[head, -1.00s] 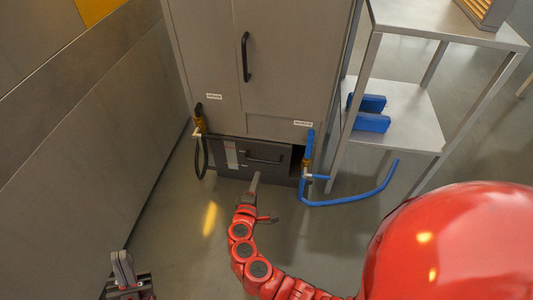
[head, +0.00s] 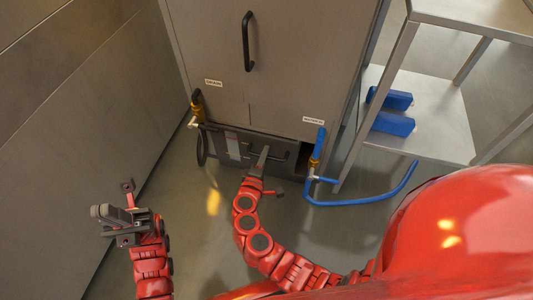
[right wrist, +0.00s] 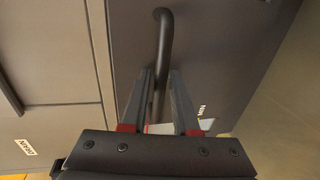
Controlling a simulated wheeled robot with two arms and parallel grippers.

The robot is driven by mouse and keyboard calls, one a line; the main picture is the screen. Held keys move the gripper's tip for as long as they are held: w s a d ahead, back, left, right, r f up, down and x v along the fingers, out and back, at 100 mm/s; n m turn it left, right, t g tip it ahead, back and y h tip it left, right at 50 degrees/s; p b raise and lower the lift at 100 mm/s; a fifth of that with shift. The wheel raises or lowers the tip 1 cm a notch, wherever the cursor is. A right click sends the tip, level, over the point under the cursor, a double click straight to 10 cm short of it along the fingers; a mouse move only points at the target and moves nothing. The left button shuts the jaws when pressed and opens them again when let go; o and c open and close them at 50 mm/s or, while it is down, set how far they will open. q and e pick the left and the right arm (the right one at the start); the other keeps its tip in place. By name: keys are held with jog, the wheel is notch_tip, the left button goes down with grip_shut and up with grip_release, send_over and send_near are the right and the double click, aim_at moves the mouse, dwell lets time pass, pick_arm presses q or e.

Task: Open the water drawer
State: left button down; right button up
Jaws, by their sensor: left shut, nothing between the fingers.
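The water drawer (head: 230,147) is a dark panel low on the tall grey cabinet, with a pale strip on its left part and a dark bar handle (head: 283,155). My right gripper (head: 264,153) reaches the handle from the front. In the right wrist view its two fingers (right wrist: 161,75) stand apart on either side of the handle bar (right wrist: 163,35). The bar lies close to the left finger, with a gap to the right one; I see no firm grip. My left gripper (head: 102,212) is shut and empty, away from the cabinet at the left.
Yellow fittings with a black hose (head: 201,150) at the left and a blue hose (head: 360,199) at the right flank the drawer. A metal shelf (head: 420,145) with blue blocks (head: 393,123) stands right. A wall (head: 85,130) runs along the left. Floor before the drawer is clear.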

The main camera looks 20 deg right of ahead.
grip_shut()
dwell(1.4)
